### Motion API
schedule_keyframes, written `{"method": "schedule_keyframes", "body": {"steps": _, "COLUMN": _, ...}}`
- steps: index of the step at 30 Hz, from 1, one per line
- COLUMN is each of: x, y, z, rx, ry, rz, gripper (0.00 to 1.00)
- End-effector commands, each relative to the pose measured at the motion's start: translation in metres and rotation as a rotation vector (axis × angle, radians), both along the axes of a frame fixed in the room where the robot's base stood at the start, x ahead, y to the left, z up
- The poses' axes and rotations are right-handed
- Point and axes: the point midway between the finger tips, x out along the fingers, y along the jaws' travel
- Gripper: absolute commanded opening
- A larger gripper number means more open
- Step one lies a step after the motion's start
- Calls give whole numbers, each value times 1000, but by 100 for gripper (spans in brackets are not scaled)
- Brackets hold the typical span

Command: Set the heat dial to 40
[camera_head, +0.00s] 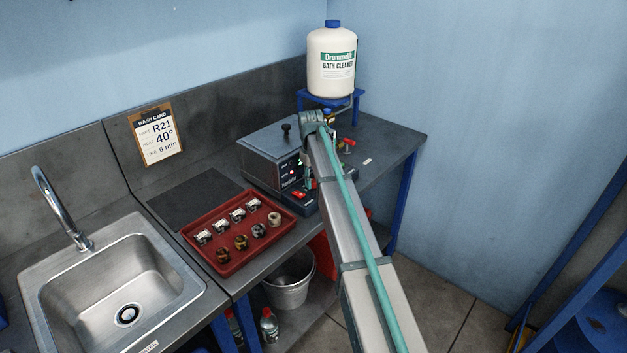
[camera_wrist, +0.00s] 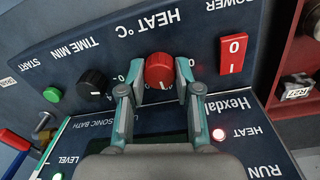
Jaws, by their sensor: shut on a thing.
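The red heat dial (camera_wrist: 159,71) sits on the dark front panel under the label HEAT °C, which appears upside down in the wrist view. My gripper (camera_wrist: 158,84) is shut on it, one finger pad on each side. A pale mark shows at the dial's lower edge in the picture; the scale numbers are mostly covered by the fingers, so I cannot read the setting. The wash card (camera_head: 157,134) reads R21, heat 40°, 6 min.
Near the dial are a black time knob (camera_wrist: 92,82), a green start button (camera_wrist: 55,94) and a red power switch (camera_wrist: 233,54). The heat lamp (camera_wrist: 218,134) glows. A red tray (camera_head: 214,263) of parts and a sink (camera_head: 120,290) lie left; a cleaner bottle (camera_head: 332,65) stands behind.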

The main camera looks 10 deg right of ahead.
Motion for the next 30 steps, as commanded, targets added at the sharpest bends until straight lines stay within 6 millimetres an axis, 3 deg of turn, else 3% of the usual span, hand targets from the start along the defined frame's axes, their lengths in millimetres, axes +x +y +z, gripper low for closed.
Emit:
{"method": "schedule_keyframes", "body": {"steps": 1, "x": 0, "y": 0, "z": 0, "rx": 0, "ry": 1, "rz": 1, "gripper": 0}}
{"method": "schedule_keyframes", "body": {"steps": 2, "x": 0, "y": 0, "z": 0, "rx": 0, "ry": 1, "rz": 1, "gripper": 36}}
{"method": "schedule_keyframes", "body": {"steps": 6, "x": 0, "y": 0, "z": 0, "rx": 0, "ry": 1, "rz": 1, "gripper": 58}}
{"method": "schedule_keyframes", "body": {"steps": 15, "x": 0, "y": 0, "z": 1, "rx": 0, "ry": 0, "rz": 1, "gripper": 58}}
{"method": "schedule_keyframes", "body": {"steps": 20, "x": 1, "y": 1, "z": 11, "rx": 0, "ry": -2, "rz": 1, "gripper": 58}}
{"method": "schedule_keyframes", "body": {"steps": 30, "x": 0, "y": 3, "z": 71, "rx": 0, "ry": -2, "rz": 1, "gripper": 58}}
